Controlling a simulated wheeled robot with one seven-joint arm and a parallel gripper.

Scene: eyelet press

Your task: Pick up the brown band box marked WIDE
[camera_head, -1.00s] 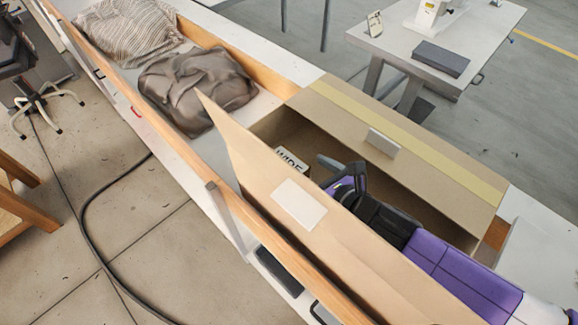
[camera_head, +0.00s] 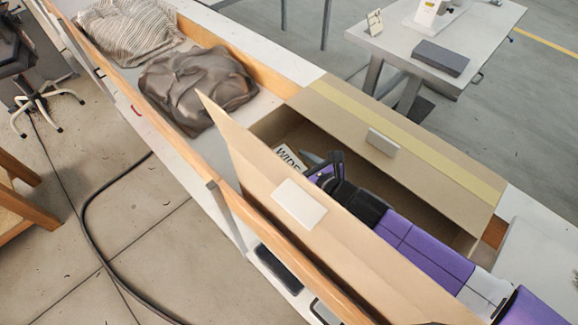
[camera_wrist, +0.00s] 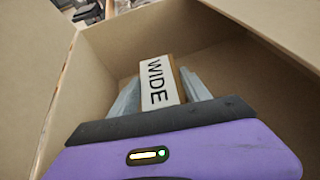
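The brown band box marked WIDE (camera_head: 289,157) is inside the open cardboard carton (camera_head: 405,128), near its left end. Its white label with black letters faces up.
The carton's tall near flap (camera_head: 255,180) rises beside my arm. The carton stands on a long white bench with wooden rails. A dark crumpled bag (camera_head: 198,88) and a striped bag (camera_head: 128,32) lie to the left. A separate table (camera_head: 480,25) stands behind.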

